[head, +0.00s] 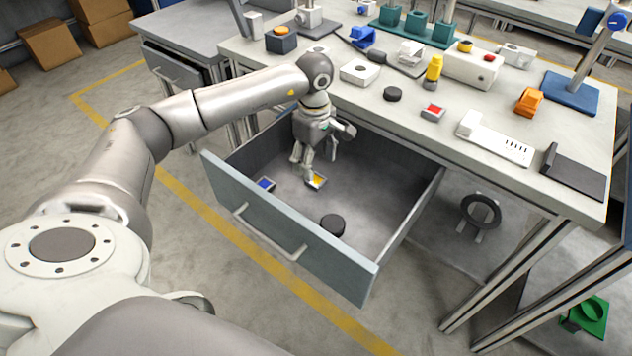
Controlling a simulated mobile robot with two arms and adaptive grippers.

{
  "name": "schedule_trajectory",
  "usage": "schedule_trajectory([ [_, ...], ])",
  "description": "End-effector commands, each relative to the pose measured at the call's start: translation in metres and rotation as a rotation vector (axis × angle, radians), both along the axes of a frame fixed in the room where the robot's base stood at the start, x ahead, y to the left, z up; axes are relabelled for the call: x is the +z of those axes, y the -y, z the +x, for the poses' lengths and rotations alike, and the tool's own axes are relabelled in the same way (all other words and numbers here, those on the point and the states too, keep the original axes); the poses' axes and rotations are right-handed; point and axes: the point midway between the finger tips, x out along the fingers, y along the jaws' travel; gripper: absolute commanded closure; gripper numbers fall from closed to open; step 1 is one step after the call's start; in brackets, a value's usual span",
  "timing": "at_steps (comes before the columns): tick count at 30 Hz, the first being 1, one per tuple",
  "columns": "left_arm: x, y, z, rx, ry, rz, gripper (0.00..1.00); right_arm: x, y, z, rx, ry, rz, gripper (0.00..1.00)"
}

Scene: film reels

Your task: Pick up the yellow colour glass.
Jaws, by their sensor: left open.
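The yellow colour glass (317,180) is a small square pane with a pale frame and a yellow middle. It lies on the floor of the open drawer (405,222), towards the back left. My left gripper (309,178) reaches down into the drawer from above, its fingers open and right at the glass. A finger covers part of the glass's left side, and I cannot tell whether it touches. A blue glass (265,185) lies in the drawer's left corner. My right gripper is out of view.
A black round can (333,225) stands in the drawer near its front. The drawer's walls surround my gripper, and the bench top (385,125) overhangs behind. A red glass (433,112) and a black disc (392,94) sit on the bench.

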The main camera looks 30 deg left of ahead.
Motion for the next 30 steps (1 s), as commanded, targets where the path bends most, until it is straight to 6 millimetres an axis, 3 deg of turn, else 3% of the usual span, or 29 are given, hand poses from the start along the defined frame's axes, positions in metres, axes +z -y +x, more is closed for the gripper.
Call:
schedule_trajectory([
  [9, -0.045, 0.0, -0.002, 0.0, -0.003, 0.0, 0.38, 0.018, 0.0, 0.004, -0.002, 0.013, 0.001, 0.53],
  [19, -0.052, -0.001, -0.002, 0.0, -0.002, 0.0, 0.38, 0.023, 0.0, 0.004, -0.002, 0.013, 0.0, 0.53],
  [30, -0.051, -0.001, -0.002, 0.0, -0.002, 0.0, 0.81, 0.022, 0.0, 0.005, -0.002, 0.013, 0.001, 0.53],
])
